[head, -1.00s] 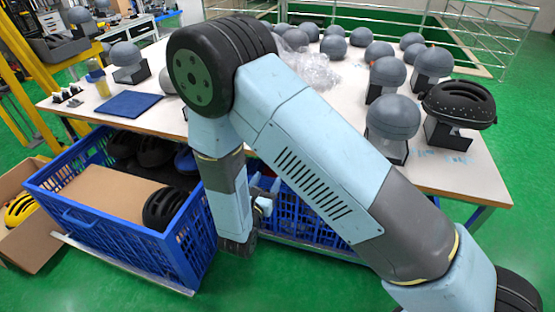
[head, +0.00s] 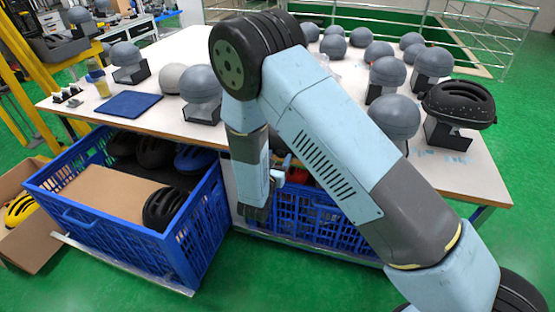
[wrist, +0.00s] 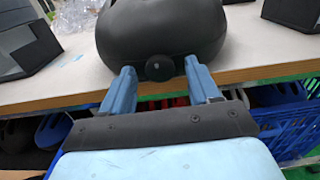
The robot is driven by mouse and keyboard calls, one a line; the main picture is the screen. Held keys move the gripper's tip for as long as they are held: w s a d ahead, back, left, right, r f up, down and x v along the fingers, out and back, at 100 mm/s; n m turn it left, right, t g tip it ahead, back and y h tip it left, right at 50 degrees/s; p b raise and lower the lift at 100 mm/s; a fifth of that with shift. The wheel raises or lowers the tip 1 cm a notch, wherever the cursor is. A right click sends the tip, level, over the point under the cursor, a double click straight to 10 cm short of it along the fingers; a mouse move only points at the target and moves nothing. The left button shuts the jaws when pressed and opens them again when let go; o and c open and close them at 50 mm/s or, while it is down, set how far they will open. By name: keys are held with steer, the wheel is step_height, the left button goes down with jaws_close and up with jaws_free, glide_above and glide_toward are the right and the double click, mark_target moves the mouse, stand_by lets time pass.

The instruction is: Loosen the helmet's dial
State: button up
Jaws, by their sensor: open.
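In the wrist view the helmet (wrist: 160,28) is a dark, smooth, rounded shape at the table's edge, cut off by the top of the picture. Its dial (wrist: 159,68) is a small round black knob low on the side facing me. My gripper (wrist: 160,67) is open, with one blue finger to the left of the dial and one to the right. I cannot tell how far the fingertips are from the dial in depth. In the head view my gripper (head: 283,172) is partly behind my arm, near the table's front edge, and the arm hides this helmet.
The white table (head: 190,55) carries several grey headforms and, at right, a black helmet on a stand (head: 458,103). A blue mat (head: 129,104) lies at left. Blue crates (head: 192,232) with helmets stand at and below the front edge. Clear green floor (head: 300,285) lies in front.

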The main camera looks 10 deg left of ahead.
steer(key=c, duration=1)
steer(key=shift+c, duration=0.2)
